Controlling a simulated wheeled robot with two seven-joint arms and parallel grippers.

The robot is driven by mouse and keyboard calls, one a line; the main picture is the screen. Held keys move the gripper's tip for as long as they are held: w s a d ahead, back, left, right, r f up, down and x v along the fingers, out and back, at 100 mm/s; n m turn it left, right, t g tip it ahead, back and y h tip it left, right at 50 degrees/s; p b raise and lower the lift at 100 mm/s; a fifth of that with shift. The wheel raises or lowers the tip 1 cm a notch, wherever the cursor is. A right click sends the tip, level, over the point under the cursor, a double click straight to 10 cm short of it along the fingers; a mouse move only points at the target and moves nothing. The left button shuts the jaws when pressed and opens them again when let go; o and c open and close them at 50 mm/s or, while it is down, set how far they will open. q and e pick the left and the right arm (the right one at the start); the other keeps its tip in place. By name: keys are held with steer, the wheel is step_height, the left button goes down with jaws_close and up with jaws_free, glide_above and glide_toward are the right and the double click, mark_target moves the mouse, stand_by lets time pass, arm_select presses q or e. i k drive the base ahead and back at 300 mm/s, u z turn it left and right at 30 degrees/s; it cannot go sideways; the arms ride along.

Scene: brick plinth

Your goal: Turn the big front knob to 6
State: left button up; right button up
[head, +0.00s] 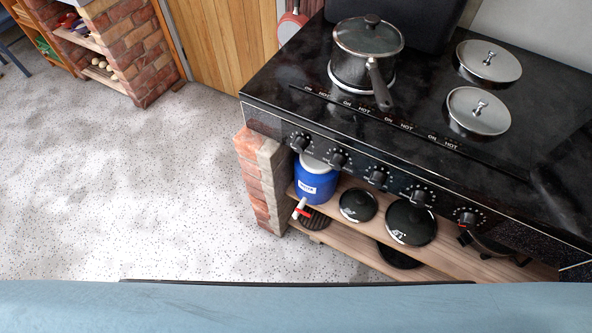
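A black stove (268,103) fills the right side of the head view. Several black knobs run in a row along its front panel: the leftmost knob (300,142), a second knob (337,158), a middle knob (376,177), a fourth knob (419,196) and the rightmost knob (467,217). White marks surround them, but the numbers and the knob settings are too small to read. I cannot tell which knob is the big front one. Neither of my grippers is in view.
A dark pot (362,68) with a glass lid stands on the cooktop beside two metal lids (489,62) (479,111). Below the knobs, a wooden shelf (350,240) holds a blue jar (315,183) and black lids (411,222). The speckled floor (130,200) at left is clear.

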mark_target(300, 144)
steer(key=k, duration=0.15)
steer(key=u, duration=1.6)
steer(key=i, duration=2.5)
steer(key=z, duration=3.3)
